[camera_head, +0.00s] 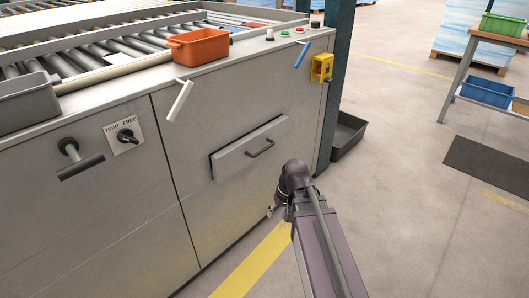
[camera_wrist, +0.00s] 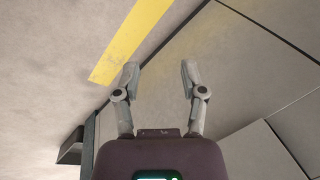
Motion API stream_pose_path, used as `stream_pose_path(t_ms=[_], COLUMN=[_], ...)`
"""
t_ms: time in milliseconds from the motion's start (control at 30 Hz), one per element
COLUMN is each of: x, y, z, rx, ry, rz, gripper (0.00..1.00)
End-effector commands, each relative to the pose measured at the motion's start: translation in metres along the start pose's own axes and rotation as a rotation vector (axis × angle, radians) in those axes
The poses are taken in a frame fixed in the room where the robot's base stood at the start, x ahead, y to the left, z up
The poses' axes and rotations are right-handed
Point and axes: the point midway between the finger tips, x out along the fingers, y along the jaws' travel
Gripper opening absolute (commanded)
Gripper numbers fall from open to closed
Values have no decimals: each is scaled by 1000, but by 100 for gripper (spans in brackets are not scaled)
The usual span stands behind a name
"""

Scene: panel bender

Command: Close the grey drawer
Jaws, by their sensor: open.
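The grey drawer (camera_head: 232,158) is in the machine's front, right of centre in the head view. Its front stands a little out from the machine face, with a dark gap along its left and top edges. A dark bar handle (camera_head: 262,149) is on it. My gripper (camera_head: 271,211) is low in front of the machine, below and right of the drawer, apart from it. In the wrist view my gripper (camera_wrist: 159,68) has its two fingers spread with nothing between them. A pale panel at that view's lower right may be the drawer; I cannot tell.
An orange bin (camera_head: 198,48) and a grey bin (camera_head: 27,104) stand on the machine top. A white lever (camera_head: 180,99), a blue lever (camera_head: 301,55) and a yellow box (camera_head: 321,67) stick out. A dark tray (camera_head: 347,135) lies at the machine's right corner.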

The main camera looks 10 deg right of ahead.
Motion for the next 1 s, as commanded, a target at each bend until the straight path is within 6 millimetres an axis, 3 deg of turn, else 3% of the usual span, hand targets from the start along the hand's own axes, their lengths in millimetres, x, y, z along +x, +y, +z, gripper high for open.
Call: stream_pose_path(t_ms=[33, 267, 600, 800, 1000], x=[3, -8, -59, -94, -113], y=[2, 3, 36, 64, 79], z=[-15, -70, -151, -182, -194], rx=[26, 147, 314, 378, 405], ry=[10, 70, 194, 259, 290], rz=[-57, -366, -825, -1031, -1127], gripper=[54, 54, 54, 54, 54])
